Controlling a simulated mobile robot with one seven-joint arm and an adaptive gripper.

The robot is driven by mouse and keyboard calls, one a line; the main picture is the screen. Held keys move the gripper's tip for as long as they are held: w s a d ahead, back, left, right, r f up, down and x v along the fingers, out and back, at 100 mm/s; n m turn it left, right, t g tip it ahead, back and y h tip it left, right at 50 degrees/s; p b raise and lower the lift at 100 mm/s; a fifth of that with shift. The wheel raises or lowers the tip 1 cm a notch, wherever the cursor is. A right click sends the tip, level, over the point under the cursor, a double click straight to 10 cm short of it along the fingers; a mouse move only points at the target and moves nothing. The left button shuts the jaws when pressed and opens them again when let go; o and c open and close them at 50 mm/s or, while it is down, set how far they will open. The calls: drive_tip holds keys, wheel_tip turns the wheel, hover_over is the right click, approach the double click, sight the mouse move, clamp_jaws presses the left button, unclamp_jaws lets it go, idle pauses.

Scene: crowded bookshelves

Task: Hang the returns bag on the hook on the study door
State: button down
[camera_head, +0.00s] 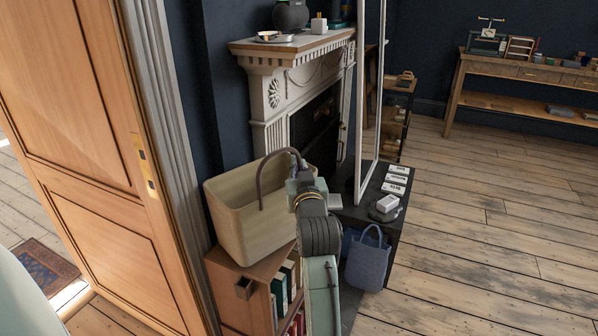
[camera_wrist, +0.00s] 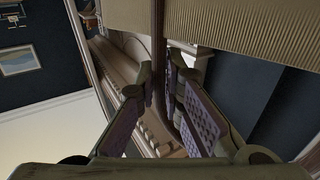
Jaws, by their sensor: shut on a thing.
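A beige open-topped bag (camera_head: 245,225) with a dark brown arched handle (camera_head: 262,172) is at the small bookcase in the head view. My gripper (camera_head: 298,172) is at the right side of this handle. In the wrist view, the gripper's fingers (camera_wrist: 161,80) are closed around the brown handle strap (camera_wrist: 158,38), and the bag's ribbed side (camera_wrist: 245,28) fills the top. I cannot tell whether the bag rests on the bookcase or hangs just above it. The wooden door (camera_head: 95,150) stands at the left with brass hardware (camera_head: 146,166) on its edge. No hook can be made out.
The small bookcase (camera_head: 245,270) holds several books. A blue bag (camera_head: 367,265) is beside a black table (camera_head: 400,225) carrying white labels and small items. A fireplace (camera_head: 262,75) stands behind, and a tall white frame (camera_head: 370,90) rises near it. The wooden floor (camera_head: 500,250) at right is clear.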

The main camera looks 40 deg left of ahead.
drive_tip(key=shift+f+p, duration=0.45)
drive_tip(key=shift+f, duration=0.3)
drive_tip(key=shift+f, duration=0.15)
drive_tip(key=c, duration=1.7)
unclamp_jaws()
drive_tip(key=shift+f+b, duration=0.1)
drive_tip(key=shift+b, duration=0.3)
